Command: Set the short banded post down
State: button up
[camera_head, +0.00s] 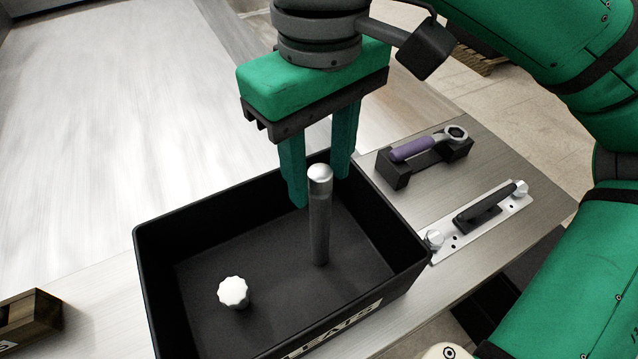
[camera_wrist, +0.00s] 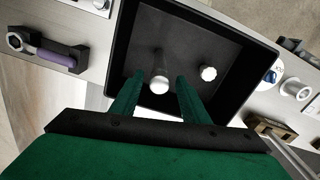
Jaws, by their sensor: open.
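A dark grey post (camera_head: 320,225) with a shiny domed top stands upright in the black bin (camera_head: 190,218). I cannot make out bands on it. A white lobed knob (camera_head: 233,292) is in the same bin, to the left of the post. My gripper (camera_head: 319,190) points down over the bin with its two green fingers apart and nothing clamped. In the wrist view, the post's bright top (camera_wrist: 159,86) shows in the gap between the fingertips (camera_wrist: 160,77). I cannot tell whether a finger touches it. The white knob (camera_wrist: 208,73) is right of the fingers there.
Right of the bin, a purple-handled wrench (camera_head: 415,148) rests on a black holder (camera_head: 394,176). Nearer is a metal plate (camera_head: 470,232) with a black handle. A wooden block (camera_head: 28,318) is at the lower left. The bin's raised walls surround the post.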

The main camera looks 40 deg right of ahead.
notch_tip(320, 180, up, 9)
jog(key=shift+f, duration=0.1)
dwell(0.3)
jog(key=shift+w, duration=0.1)
dwell(0.4)
